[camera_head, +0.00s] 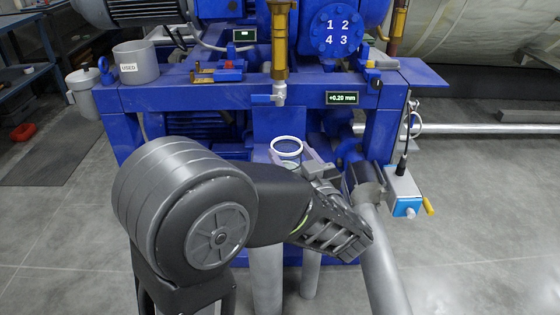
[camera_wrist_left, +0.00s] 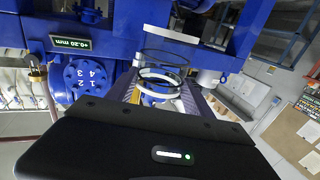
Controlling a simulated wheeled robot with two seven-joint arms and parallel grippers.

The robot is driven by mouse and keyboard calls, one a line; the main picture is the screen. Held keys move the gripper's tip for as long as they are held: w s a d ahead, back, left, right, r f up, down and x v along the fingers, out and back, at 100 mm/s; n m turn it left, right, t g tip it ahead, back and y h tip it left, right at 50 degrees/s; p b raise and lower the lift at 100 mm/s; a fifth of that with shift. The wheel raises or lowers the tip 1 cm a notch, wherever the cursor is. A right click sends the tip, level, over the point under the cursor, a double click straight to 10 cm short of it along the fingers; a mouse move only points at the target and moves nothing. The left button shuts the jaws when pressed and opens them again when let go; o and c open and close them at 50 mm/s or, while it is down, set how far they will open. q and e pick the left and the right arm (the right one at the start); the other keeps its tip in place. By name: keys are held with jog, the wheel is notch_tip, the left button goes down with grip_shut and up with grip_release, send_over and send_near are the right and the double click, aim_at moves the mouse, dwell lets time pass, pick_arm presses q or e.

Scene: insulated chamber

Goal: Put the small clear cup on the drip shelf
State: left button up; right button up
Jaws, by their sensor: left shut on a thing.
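The small clear cup (camera_head: 286,148) has a white rim, and dark blue shows through it. My left gripper (camera_head: 301,162) is shut on it, below the machine's tap (camera_head: 279,94). In the left wrist view the clear cup (camera_wrist_left: 163,58) shows between the fingers of my left gripper (camera_wrist_left: 162,96), with a white band at each end. I cannot make out the drip shelf for certain; my arm and the cup cover part of the area below the tap. My right gripper is not in view.
The blue frame (camera_head: 190,96) carries a grey cup marked USED (camera_head: 136,64) and a display (camera_head: 342,98) reading +0.20 mm. Open floor (camera_head: 480,220) lies to the right.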

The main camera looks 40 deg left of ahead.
aim_at(288, 141)
pick_arm(q)
jog(key=shift+s+a+f+n+g+y, duration=0.2)
jog(key=shift+s+a+n+g+y, duration=0.1)
jog(key=shift+s+a+g, duration=0.15)
jog(key=shift+w+f, duration=0.1)
